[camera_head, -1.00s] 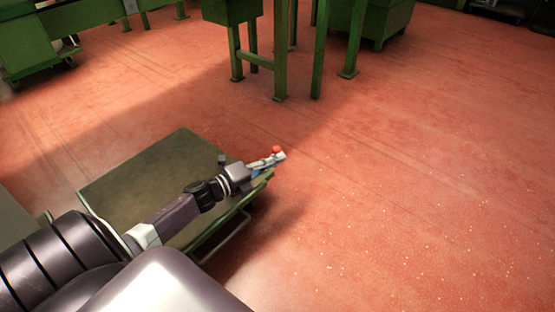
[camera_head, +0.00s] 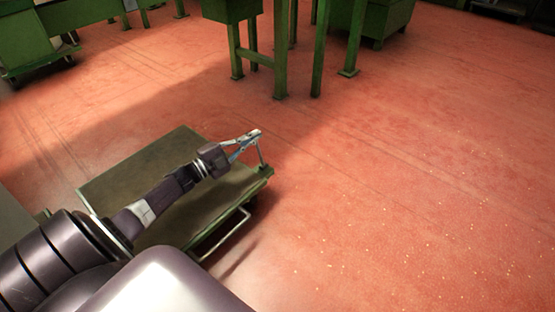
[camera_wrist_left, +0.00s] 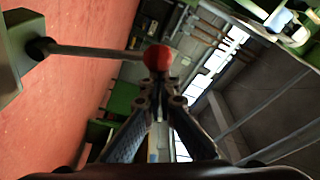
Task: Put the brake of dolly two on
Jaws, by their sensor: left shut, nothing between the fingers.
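A low dolly (camera_head: 130,180) with a flat olive deck and green frame stands on the red floor in the head view; no number is readable on it. A thin grey brake lever (camera_head: 263,154) rises from its right corner. In the wrist view the lever's rod (camera_wrist_left: 95,50) runs from a green bracket at the left to a red knob (camera_wrist_left: 157,57). My left gripper (camera_head: 256,133) is shut and empty at the lever's top, over the deck's right end. In the wrist view its fingertips (camera_wrist_left: 160,82) are right at the knob; contact is uncertain. The head view hides the knob.
A green machine frame (camera_head: 280,60) with legs stands at the back, beside a green box (camera_head: 375,20). A wheeled green cart (camera_head: 38,65) stands at the back left. The red floor (camera_head: 420,180) to the right is open, with small pale bits scattered on it.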

